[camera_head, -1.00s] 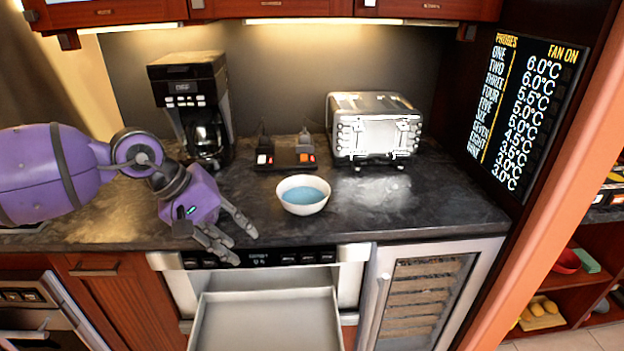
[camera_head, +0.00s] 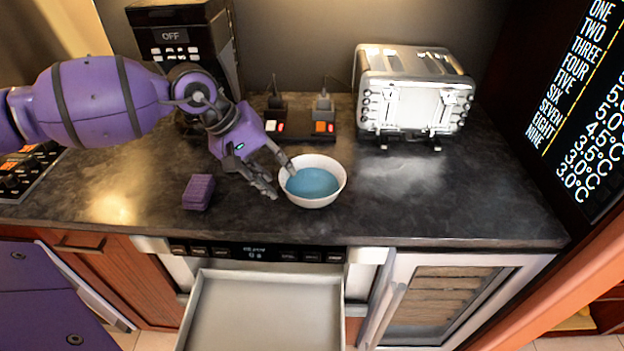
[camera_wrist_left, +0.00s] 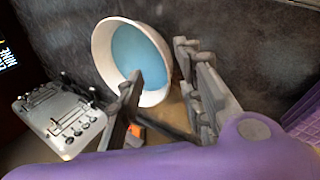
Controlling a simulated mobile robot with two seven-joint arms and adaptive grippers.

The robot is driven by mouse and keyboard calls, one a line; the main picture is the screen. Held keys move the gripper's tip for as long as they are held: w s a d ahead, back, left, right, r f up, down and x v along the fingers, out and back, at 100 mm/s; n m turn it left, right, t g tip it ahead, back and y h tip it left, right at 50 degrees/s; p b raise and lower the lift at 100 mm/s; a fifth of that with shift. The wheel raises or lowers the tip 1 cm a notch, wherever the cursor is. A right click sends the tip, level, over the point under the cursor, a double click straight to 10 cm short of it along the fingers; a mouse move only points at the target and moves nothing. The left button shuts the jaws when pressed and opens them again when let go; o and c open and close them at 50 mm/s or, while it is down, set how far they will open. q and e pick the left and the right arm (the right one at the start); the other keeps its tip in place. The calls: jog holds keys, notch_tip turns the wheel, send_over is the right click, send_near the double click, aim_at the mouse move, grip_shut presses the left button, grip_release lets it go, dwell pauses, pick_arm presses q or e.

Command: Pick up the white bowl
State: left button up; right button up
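The white bowl (camera_head: 331,197), blue inside, stands upright on the dark countertop. It also shows in the left wrist view (camera_wrist_left: 103,52). My left gripper (camera_head: 280,177) is open at the bowl's left side, with its fingers pointing toward the bowl. In the left wrist view the fingers of my left gripper (camera_wrist_left: 165,80) are spread apart. One fingertip overlaps the bowl's near rim and the other is beside the bowl's outside. I cannot tell whether either finger touches it. My right gripper is not in view.
A purple sponge (camera_head: 198,192) lies left of the bowl. A toaster (camera_head: 412,95) stands behind right, a coffee maker (camera_head: 180,40) behind left, and a switch box (camera_head: 300,126) behind. An open drawer (camera_head: 262,312) juts out below the counter's front edge. The counter right of the bowl is clear.

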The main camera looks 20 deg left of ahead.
aim_at(286, 184)
pick_arm(q)
jog(key=x, duration=0.4)
jog(key=shift+w+p, duration=0.2)
jog(key=shift+p, duration=0.1)
grip_shut()
jog(key=shift+w+r, duration=0.1)
